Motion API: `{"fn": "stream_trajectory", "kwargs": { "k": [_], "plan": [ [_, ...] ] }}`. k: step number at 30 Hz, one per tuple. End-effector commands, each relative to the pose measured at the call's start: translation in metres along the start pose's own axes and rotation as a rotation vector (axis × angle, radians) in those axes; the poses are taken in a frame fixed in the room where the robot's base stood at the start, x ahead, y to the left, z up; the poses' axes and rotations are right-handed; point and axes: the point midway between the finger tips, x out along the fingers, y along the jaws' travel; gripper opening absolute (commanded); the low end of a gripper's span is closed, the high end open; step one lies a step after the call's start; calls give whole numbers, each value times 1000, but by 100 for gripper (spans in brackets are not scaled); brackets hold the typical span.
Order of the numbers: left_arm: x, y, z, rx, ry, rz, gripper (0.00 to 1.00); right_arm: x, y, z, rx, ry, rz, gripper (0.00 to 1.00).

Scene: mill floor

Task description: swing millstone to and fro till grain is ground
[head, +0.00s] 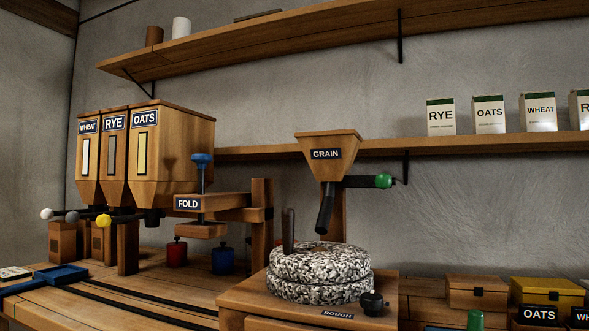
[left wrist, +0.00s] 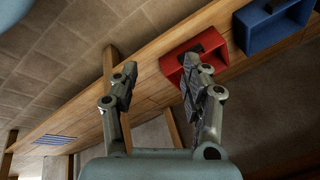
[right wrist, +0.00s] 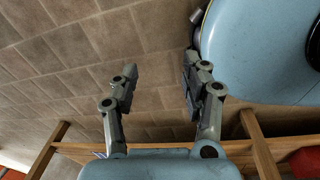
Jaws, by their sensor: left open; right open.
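The millstone (head: 320,264) is a round, speckled black-and-white pair of stones on a wooden stand marked ROUGH (head: 338,315). A dark upright handle (head: 288,230) stands at the left of its top. A wooden hopper marked GRAIN (head: 327,152) is above it, with a dark spout (head: 325,212) pointing down at the stone and a green-knobbed lever (head: 383,180). No grain shows on the stone. My left gripper (left wrist: 160,80) is open and empty, above the floor near a bench edge. My right gripper (right wrist: 158,82) is open and empty, over the tiled floor. Neither gripper shows in the head view.
WHEAT, RYE and OATS bins (head: 144,155) stand at the left beside a FOLD press (head: 203,203). A dark knob (head: 372,303) is at the stand's front. Red (left wrist: 178,62) and blue (left wrist: 272,26) bins show in the left wrist view.

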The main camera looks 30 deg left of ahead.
Motion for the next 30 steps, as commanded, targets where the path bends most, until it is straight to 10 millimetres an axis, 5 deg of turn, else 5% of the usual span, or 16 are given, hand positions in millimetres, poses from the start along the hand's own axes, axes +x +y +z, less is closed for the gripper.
{"fn": "stream_trajectory", "kwargs": {
  "k": [1, 3, 11, 15, 23, 30],
  "plan": [
    [-56, -25, -39, 42, 47, -25, 47, -36, 2, -6, 2, 9, -2, 47],
    [-103, -45, -74, 99, 93, -50, 47, -55, 1, -8, 3, 14, -4, 47],
    [-252, -97, -166, 323, 237, -157, 47, -111, 0, -7, 7, 20, -11, 47],
    [-316, -137, -218, 626, 360, -314, 47, -135, 0, -5, 8, 20, -14, 47],
    [-352, -207, -292, 1371, 522, -783, 47, -139, -1, -4, 8, 20, -15, 47],
    [-401, -260, -337, 2055, 521, -1392, 47, -141, 0, -4, 8, 20, -15, 47]
  ]
}}
